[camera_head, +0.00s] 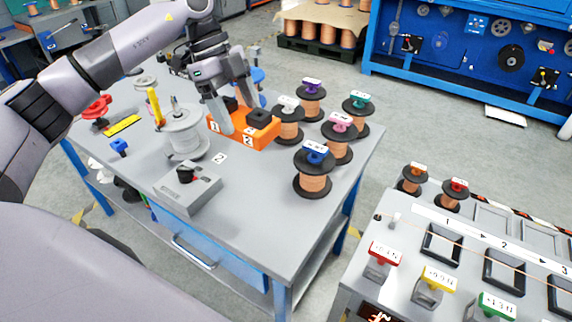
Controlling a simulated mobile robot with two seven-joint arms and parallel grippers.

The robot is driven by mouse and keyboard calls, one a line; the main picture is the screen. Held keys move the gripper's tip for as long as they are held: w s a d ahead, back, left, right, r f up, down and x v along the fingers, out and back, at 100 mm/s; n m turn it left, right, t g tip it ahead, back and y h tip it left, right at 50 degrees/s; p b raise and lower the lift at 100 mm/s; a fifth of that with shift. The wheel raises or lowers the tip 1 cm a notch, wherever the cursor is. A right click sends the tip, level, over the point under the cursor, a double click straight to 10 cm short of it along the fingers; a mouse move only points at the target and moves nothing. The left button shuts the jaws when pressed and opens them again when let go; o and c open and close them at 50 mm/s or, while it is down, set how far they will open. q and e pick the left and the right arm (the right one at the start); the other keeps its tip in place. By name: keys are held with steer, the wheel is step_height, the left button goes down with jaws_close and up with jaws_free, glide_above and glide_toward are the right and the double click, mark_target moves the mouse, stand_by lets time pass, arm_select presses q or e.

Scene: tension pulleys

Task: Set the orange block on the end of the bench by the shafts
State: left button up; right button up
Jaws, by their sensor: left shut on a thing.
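The orange block (262,134) is a long tray-like piece with number labels and dark parts on top. It is at the middle of the grey bench (255,195), left of the copper spools. My left gripper (240,113) reaches down from above and is shut on the block, with its fingers at the block's near and far sides. I cannot tell whether the block rests on the bench or is just above it. A grey stand (184,135) with a short upright shaft is left of the block. My right gripper is not in view.
Several copper spools with coloured tops, including a blue-topped one (313,172), crowd the bench's right side. A grey box with a black knob (187,188) is near its front edge. A second bench (408,268) at lower right holds numbered frames and coloured tags.

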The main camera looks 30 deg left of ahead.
arm_select(q)
step_height(320, 180, down, 15)
steer(key=shift+f+b, duration=0.15)
steer(key=shift+b, duration=0.15)
steer(key=shift+f, duration=2.25)
steer(key=o, duration=1.5)
steer(key=shift+o, duration=0.2)
steer(key=v, duration=1.2)
